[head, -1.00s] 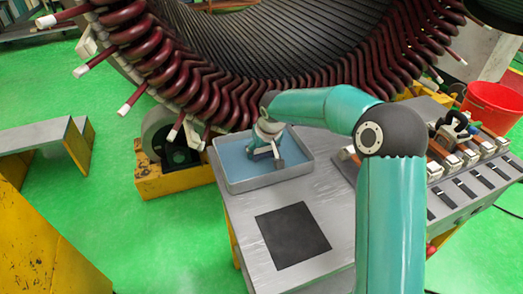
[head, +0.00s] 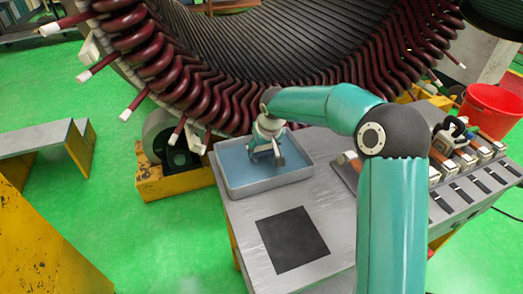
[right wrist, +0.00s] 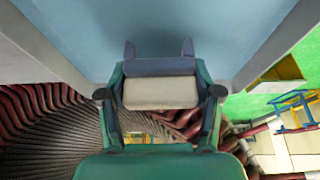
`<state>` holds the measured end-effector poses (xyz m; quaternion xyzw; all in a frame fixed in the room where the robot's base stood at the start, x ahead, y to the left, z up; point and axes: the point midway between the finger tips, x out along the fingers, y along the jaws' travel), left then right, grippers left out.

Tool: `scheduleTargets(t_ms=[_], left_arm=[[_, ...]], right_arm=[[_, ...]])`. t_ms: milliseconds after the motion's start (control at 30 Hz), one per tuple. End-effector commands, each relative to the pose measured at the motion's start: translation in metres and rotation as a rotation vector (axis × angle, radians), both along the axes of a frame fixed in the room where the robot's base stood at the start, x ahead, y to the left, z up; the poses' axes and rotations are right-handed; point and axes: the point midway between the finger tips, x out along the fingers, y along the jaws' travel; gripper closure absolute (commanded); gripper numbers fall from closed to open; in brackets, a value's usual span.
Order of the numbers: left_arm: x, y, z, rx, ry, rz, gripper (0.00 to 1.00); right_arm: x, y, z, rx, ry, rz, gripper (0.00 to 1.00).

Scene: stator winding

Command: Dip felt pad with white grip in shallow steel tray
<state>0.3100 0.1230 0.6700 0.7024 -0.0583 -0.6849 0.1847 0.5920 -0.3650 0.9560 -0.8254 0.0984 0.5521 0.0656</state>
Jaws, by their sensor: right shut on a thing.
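The shallow steel tray (head: 275,184) stands at the far left corner of the metal table and holds pale blue liquid (head: 234,164). My right gripper (head: 266,158) reaches down inside the tray's outline. In the right wrist view it is shut on the felt pad's white grip (right wrist: 160,92). A grey-blue strip (right wrist: 160,67), apparently the pad, lies along the grip, with the blue tray floor or liquid beyond it. I cannot tell whether the pad touches the liquid. My left gripper is not in view.
A dark square mat (head: 292,239) lies on the table (head: 245,215) in front of the tray. A rack of tools (head: 470,170) and a red bucket (head: 493,112) are at right. The stator with dark red coils (head: 190,90) rises close behind the tray.

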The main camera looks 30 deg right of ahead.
Motion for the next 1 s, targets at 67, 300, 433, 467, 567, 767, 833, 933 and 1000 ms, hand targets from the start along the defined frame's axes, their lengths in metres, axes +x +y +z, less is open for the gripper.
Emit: scheduleTargets(t_ms=[67, 300, 433, 467, 567, 767, 833, 933, 1000], left_arm=[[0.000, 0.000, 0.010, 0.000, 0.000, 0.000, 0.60], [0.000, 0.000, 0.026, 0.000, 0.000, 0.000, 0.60], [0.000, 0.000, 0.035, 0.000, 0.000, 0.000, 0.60], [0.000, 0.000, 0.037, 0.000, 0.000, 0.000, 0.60], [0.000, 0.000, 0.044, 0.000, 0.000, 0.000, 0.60], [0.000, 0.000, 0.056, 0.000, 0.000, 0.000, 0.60], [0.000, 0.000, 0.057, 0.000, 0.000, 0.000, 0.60], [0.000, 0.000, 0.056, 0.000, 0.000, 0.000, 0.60], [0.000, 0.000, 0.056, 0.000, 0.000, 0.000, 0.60]], right_arm=[[0.001, 0.000, 0.013, 0.000, -0.002, 0.000, 0.72], [0.000, 0.000, 0.037, 0.000, -0.002, 0.000, 0.72], [0.000, 0.000, 0.050, 0.000, -0.002, 0.000, 0.72], [0.000, 0.000, 0.053, 0.000, -0.002, 0.000, 0.72], [0.001, 0.000, 0.063, 0.000, -0.002, 0.000, 0.72], [0.000, 0.000, 0.080, 0.001, -0.001, 0.000, 0.72], [0.000, 0.000, 0.082, 0.001, -0.001, 0.000, 0.72], [0.000, 0.000, 0.081, 0.001, -0.001, 0.000, 0.72], [0.000, 0.000, 0.081, 0.001, -0.001, 0.000, 0.72]])
